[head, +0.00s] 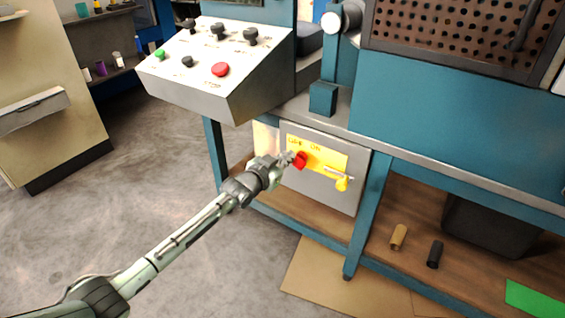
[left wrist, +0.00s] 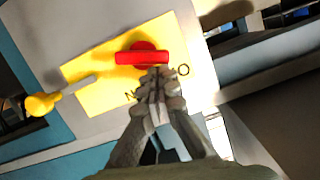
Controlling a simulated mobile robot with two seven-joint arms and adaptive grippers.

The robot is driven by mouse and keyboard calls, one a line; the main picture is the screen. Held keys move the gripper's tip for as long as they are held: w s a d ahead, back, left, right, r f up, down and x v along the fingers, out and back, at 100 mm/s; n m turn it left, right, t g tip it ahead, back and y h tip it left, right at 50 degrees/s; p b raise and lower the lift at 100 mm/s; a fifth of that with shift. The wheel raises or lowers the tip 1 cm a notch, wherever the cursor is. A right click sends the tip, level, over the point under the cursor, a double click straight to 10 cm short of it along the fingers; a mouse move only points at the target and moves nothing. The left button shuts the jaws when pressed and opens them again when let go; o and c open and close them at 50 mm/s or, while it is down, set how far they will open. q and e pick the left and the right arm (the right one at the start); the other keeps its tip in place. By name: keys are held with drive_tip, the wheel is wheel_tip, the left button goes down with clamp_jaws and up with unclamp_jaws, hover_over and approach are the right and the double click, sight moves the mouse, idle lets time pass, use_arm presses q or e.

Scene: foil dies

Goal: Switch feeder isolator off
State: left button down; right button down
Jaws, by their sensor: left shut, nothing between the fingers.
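The feeder isolator is a grey box (head: 322,193) under the bench, with a yellow plate (head: 325,158) lettered along its top; the word on the right looks like ON. Its red handle (head: 300,160) also shows in the left wrist view (left wrist: 130,57) as a bar lying nearly level across a round red hub. My left gripper (head: 288,157) is shut and empty, its tips right at the handle. In the left wrist view the closed fingertips (left wrist: 156,76) overlap the handle's lower edge; I cannot tell whether they touch. My right gripper is out of view.
A yellow tag or padlock (head: 342,183) hangs by a grey bar at the plate's lower right. A sloping control panel (head: 205,75) with knobs and a red button overhangs above left. A blue bench leg (head: 366,215) stands right of the box. Open floor lies left.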

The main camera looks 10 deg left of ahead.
use_arm(q)
drive_tip(key=shift+w+a+f+n+h, duration=0.2)
drive_tip(key=shift+f+n+h, duration=0.1)
drive_tip(key=shift+n, duration=0.2)
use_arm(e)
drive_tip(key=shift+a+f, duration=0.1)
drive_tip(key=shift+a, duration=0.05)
use_arm(q)
drive_tip(key=shift+a, duration=0.15)
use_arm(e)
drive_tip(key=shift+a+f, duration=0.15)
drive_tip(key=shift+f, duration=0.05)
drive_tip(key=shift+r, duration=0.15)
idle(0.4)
